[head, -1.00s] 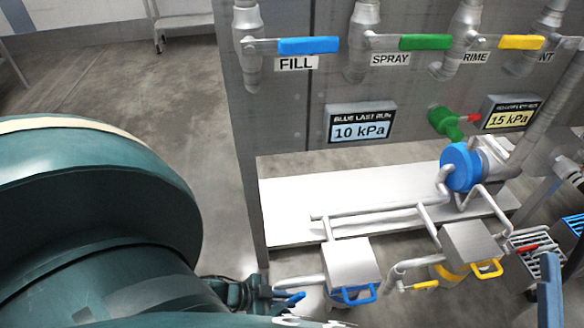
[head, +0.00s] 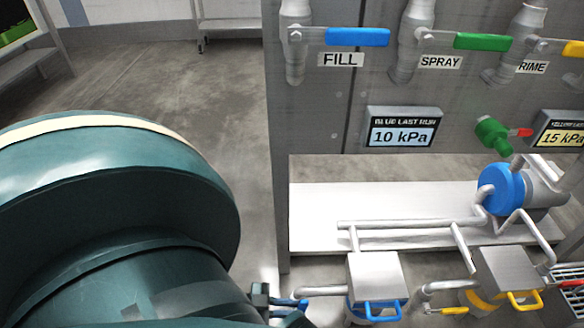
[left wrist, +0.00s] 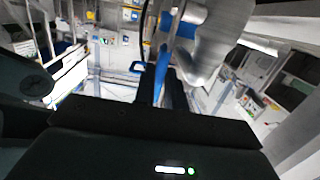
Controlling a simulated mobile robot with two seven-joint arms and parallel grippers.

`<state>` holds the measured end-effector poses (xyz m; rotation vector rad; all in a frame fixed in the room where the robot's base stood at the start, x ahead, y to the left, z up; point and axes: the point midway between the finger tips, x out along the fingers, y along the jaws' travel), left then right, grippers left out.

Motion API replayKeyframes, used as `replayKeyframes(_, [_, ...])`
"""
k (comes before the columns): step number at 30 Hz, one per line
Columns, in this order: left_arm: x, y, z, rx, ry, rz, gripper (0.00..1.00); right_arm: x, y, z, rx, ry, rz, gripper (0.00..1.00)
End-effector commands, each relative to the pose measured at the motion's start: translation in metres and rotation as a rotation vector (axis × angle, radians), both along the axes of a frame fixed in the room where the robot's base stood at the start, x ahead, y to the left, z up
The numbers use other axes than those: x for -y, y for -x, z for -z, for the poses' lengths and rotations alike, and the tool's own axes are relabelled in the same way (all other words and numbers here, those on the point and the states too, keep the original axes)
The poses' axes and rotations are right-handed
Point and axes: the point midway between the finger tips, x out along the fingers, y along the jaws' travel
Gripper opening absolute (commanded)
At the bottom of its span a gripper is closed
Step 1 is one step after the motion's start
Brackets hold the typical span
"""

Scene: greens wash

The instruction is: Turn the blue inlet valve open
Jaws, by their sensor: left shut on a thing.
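The blue inlet valve's small lever (head: 295,303) shows low in the head view, at the left end of the pipe that runs into the box with the blue handle (head: 374,285). My left gripper (head: 272,305) is at this lever, partly hidden behind my own arm and the bottom edge of the picture. In the left wrist view, the blue lever (left wrist: 158,82) stands between the jaws of my left gripper (left wrist: 162,98), which is shut on it. A grey pipe body (left wrist: 215,40) is close beside it. My right gripper is out of view.
A similar box with a yellow handle (head: 507,280) and a yellow lever (head: 455,311) are to the right. A blue round pump (head: 501,190) sits on the white shelf (head: 400,205). The panel above carries blue, green and yellow levers. Open floor (head: 170,80) lies left.

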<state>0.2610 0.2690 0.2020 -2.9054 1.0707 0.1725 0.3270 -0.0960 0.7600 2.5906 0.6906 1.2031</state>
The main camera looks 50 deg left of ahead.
Motion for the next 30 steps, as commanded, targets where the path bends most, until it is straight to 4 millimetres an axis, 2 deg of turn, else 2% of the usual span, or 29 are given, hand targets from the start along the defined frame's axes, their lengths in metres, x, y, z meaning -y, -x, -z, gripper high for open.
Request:
replayKeyframes(7, [0.001, -0.001, -0.001, 0.004, 0.003, 0.001, 0.0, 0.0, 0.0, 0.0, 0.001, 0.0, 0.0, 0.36])
replayKeyframes(8, [0.001, -0.001, -0.001, 0.004, 0.003, 0.001, 0.14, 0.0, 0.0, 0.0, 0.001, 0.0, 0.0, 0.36])
replayKeyframes(11, [0.001, -0.001, -0.001, 0.004, 0.003, 0.001, 0.22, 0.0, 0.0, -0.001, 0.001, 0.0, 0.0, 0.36])
replayKeyframes(20, [-0.002, 0.002, -0.001, 0.001, 0.001, 0.0, 0.22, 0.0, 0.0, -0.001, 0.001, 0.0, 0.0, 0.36])
replayKeyframes(23, [-0.009, 0.01, -0.002, -0.001, -0.001, -0.001, 0.22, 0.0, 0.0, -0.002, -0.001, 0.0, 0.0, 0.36])
replayKeyframes(30, [-0.042, 0.05, -0.007, -0.002, -0.001, 0.0, 0.22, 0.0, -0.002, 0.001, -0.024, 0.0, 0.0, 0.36])
